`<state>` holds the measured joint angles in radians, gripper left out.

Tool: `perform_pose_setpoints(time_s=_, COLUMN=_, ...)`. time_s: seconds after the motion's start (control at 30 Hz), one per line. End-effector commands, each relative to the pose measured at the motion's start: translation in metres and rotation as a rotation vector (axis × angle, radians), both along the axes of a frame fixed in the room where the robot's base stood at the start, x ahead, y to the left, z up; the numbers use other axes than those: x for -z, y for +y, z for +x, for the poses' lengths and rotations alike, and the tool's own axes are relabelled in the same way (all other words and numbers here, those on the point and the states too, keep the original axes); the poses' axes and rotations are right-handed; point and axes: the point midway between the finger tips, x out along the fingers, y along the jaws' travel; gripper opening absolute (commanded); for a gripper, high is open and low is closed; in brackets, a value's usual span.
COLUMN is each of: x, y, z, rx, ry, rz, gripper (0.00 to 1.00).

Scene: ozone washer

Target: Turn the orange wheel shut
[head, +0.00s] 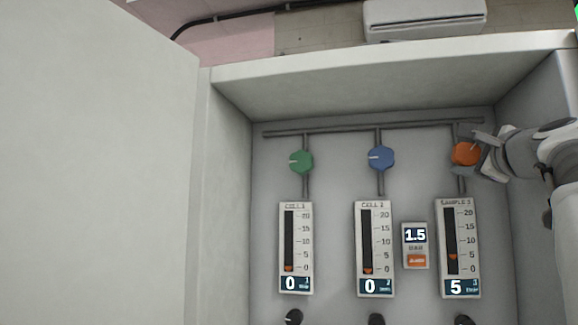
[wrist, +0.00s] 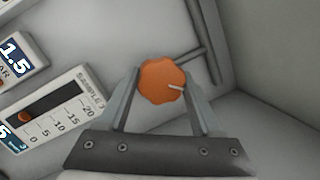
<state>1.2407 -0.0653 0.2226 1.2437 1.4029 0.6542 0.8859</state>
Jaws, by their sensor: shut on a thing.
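The orange wheel (head: 465,153) is at the upper right inside the cabinet, on a grey pipe above the sample gauge (head: 457,248). That gauge reads 5. My gripper (head: 482,155) reaches in from the right and is shut on the wheel. In the wrist view the orange wheel (wrist: 163,81) sits between the two fingers (wrist: 160,85), one on each side. A white pointer mark on the wheel shows, pointing to the right in the wrist view.
A green wheel (head: 301,161) and a blue wheel (head: 381,158) sit to the left above gauges reading 0. A small display (head: 415,245) shows 1.5 over an orange label. The cabinet's right wall (head: 535,95) is close to my arm. A large pale panel (head: 95,180) stands at the left.

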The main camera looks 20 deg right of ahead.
Motion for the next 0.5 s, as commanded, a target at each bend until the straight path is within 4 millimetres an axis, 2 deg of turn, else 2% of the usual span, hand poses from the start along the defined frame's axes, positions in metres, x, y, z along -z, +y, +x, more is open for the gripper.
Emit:
perform_pose_setpoints(time_s=0.27, x=-0.0011, y=0.0006, z=0.0004, rx=-0.001, ry=0.066, rz=-0.125, gripper=0.1)
perform_pose_setpoints(time_s=0.5, x=-0.0027, y=0.0002, z=0.0002, rx=-0.001, ry=0.168, rz=-0.312, gripper=0.1)
